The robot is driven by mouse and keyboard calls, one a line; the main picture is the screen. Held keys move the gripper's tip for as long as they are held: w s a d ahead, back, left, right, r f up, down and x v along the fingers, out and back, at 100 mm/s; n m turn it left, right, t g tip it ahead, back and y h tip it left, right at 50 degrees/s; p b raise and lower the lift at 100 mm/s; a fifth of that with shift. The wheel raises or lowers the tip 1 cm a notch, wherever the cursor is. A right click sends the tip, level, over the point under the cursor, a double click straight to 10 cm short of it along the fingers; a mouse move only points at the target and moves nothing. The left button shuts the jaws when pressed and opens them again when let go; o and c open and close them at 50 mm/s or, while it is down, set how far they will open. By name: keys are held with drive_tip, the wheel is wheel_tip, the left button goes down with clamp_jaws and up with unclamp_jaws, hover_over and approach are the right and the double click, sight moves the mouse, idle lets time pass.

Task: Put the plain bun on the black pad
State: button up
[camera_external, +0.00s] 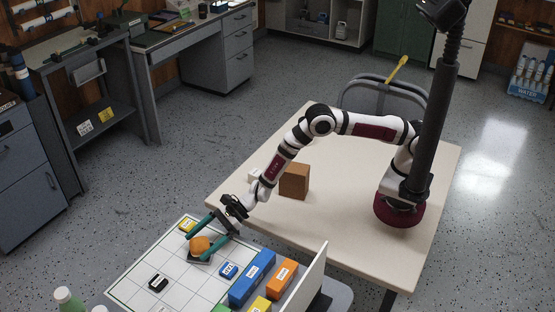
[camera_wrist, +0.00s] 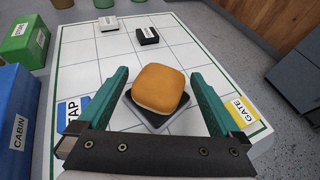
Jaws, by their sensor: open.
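The plain bun (camera_wrist: 160,86), a rounded orange-brown bun with a paler lower edge, sits on the black pad (camera_wrist: 150,119). It lies toward the pad's far side in the wrist view, so the pad's near part shows. In the external view the bun (camera_external: 200,243) and the dark pad (camera_external: 204,259) are at the grid board's arm-side edge. My gripper (camera_wrist: 160,73) is open, with one green finger on each side of the bun. Gaps show between bun and fingers in the wrist view. My gripper (camera_external: 193,243) reaches down over the bun in the external view.
The white grid board (camera_external: 130,289) holds a small black labelled block (camera_external: 158,282), a blue labelled block (camera_external: 229,269) and a yellow block (camera_external: 187,226). Larger blue (camera_external: 252,277) and orange (camera_external: 282,280) blocks stand at right. A brown box (camera_external: 294,181) is on the arm's table.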

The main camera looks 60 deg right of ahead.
drive_tip(key=v, duration=1.1)
drive_tip(key=shift+s+d, duration=0.1)
drive_tip(key=shift+s, duration=0.05)
drive_tip(key=s+d+r+n+g, duration=0.3)
drive_tip(key=s+d+r+n, duration=0.15)
drive_tip(key=r, duration=0.45)
drive_tip(key=s+d+r+n+g, duration=0.2)
drive_tip(key=s+d+r+n, duration=0.1)
drive_tip(key=s+r+n, duration=0.4)
drive_tip(key=s+d+n+h, duration=0.2)
drive_tip(key=s+d+h, duration=0.3)
drive_tip(key=d, duration=0.8)
drive_tip(key=s+d+n+h, duration=0.3)
drive_tip(key=s+d+h, duration=0.2)
drive_tip(key=s+d, duration=0.5)
drive_tip(key=d, duration=0.3)
drive_tip(key=shift+s+f+h, duration=0.25)
drive_tip(key=shift+s+h, duration=0.05)
